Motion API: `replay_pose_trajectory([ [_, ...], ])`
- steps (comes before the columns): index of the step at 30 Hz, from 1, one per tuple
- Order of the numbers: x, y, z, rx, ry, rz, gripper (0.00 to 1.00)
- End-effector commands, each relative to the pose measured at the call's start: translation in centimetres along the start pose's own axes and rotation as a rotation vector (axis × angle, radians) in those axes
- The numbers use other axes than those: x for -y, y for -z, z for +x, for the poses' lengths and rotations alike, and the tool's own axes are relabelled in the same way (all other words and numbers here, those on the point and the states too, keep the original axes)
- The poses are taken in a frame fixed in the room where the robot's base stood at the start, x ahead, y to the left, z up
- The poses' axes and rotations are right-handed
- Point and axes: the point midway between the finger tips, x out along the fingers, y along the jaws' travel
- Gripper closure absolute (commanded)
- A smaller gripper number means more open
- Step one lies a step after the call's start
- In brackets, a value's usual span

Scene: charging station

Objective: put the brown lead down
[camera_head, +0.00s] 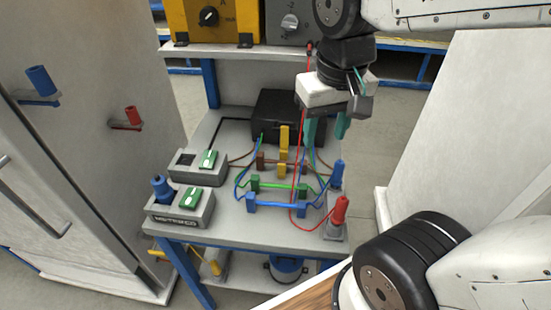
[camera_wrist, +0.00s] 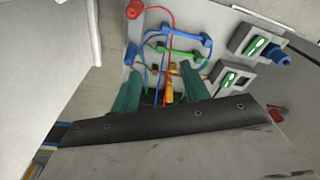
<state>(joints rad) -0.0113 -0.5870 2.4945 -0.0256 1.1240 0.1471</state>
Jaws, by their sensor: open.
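The brown lead (camera_head: 261,158) lies on the grey tabletop (camera_head: 222,222), just in front of the black box (camera_head: 283,112). Its second brown plug (camera_head: 300,168) shows to the right of the yellow plugs. My gripper (camera_head: 325,132) is open above the back right of the table, with its teal fingers pointing down and apart. In the wrist view my gripper (camera_wrist: 160,82) has nothing clearly held between its fingers. The small brown plugs (camera_wrist: 155,68) show just beyond the fingers there, partly crowded by the yellow lead (camera_wrist: 169,86).
Green (camera_head: 278,186), blue (camera_head: 275,207) and yellow (camera_head: 284,138) leads lie close by. A red cable (camera_head: 301,150) hangs beside my gripper down to the red plug (camera_head: 340,208). Two grey holders with green switches (camera_head: 208,160) stand at left. A cabinet (camera_head: 70,150) flanks the table.

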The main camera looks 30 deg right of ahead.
Motion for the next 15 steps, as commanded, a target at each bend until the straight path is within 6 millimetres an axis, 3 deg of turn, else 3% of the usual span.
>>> replay_pose_trajectory([
  [6,2.1,7.3,3.6,0.010,-0.024,0.149,0.55],
  [15,5.0,15.7,11.2,0.004,-0.044,0.349,0.55],
])
